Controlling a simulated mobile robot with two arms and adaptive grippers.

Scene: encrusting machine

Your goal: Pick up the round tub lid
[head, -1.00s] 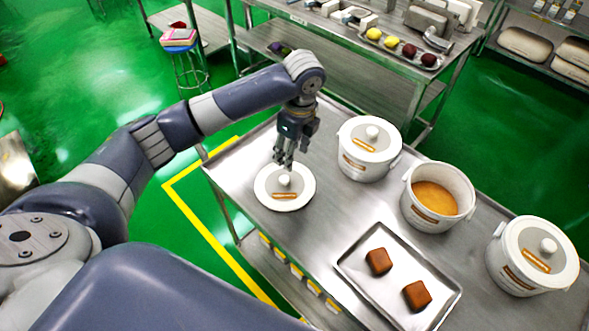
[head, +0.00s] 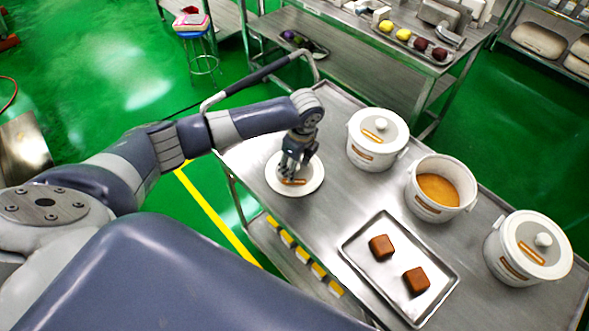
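The round tub lid (head: 312,184) is a white disc with an orange label, lying flat on the left end of the steel cart top. My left gripper (head: 291,174) points down over the middle of the lid. Its fingers are around where the lid's knob was seen, and they hide the knob. I cannot tell whether the fingers are closed on it. An open white tub (head: 424,206) with orange-brown filling stands to the right of the lid. My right gripper is not in view.
Two lidded white tubs stand on the cart, one at the back (head: 362,156) and one at the right (head: 494,262). A metal tray (head: 383,283) with two brown blocks lies in front. The cart top (head: 335,212) is bare between lid and tray.

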